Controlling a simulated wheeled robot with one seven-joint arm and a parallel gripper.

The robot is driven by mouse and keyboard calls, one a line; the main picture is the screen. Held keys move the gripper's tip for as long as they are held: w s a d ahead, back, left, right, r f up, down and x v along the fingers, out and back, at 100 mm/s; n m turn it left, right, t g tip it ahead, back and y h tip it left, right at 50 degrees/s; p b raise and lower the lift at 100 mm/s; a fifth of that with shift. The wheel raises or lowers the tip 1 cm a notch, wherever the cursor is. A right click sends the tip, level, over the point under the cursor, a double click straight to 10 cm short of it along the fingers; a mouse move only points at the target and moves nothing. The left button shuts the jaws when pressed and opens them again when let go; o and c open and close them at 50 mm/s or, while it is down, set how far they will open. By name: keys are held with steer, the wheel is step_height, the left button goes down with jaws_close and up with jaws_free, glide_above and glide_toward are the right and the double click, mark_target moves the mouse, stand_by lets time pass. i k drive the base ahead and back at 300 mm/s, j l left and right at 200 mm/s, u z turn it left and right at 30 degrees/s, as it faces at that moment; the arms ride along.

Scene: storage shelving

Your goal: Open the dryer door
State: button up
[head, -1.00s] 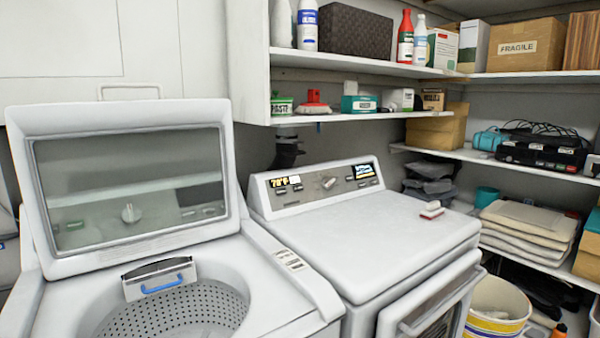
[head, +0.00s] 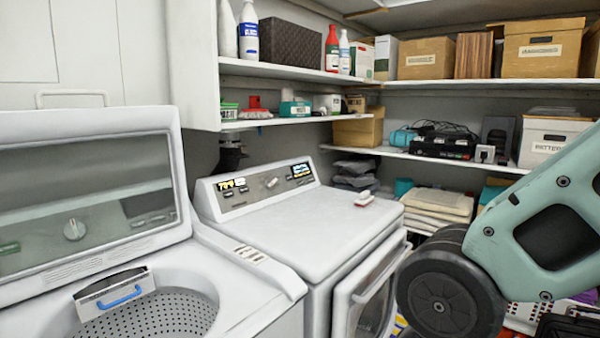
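The dryer (head: 300,225) is the white machine in the middle of the head view, with a control panel at its back edge. Its door (head: 345,303) is on the front face, with a glass pane and a pale handle bar (head: 380,275). The lower part of the door is cut off by the frame and its right side is partly hidden by my arm. I cannot tell whether the door is fully closed or slightly ajar. My green and black arm links cross the right side, in front of the dryer. My gripper is not in view.
A washer (head: 250,290) with its lid (head: 90,190) raised stands left of the dryer. A small red and white brush (head: 364,199) lies on the dryer top. Shelves (head: 470,84) with boxes and bottles line the back and right. Folded cloths (head: 440,203) lie behind my arm.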

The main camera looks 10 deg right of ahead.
mark_target(365, 305)
steer(key=i+l+u, duration=0.15)
steer(key=l, duration=0.4)
steer(key=i+l+u, duration=0.15)
steer(key=l, duration=0.4)
steer(key=i+l+u, duration=0.15)
steer(key=i+l, duration=0.15)
steer(key=l, duration=0.3)
steer(key=i+l+u, duration=0.15)
steer(key=l, duration=0.4)
steer(key=l+u, duration=0.15)
steer(key=l, duration=0.45)
steer(key=i+l+u, duration=0.15)
steer(key=l, duration=0.5)
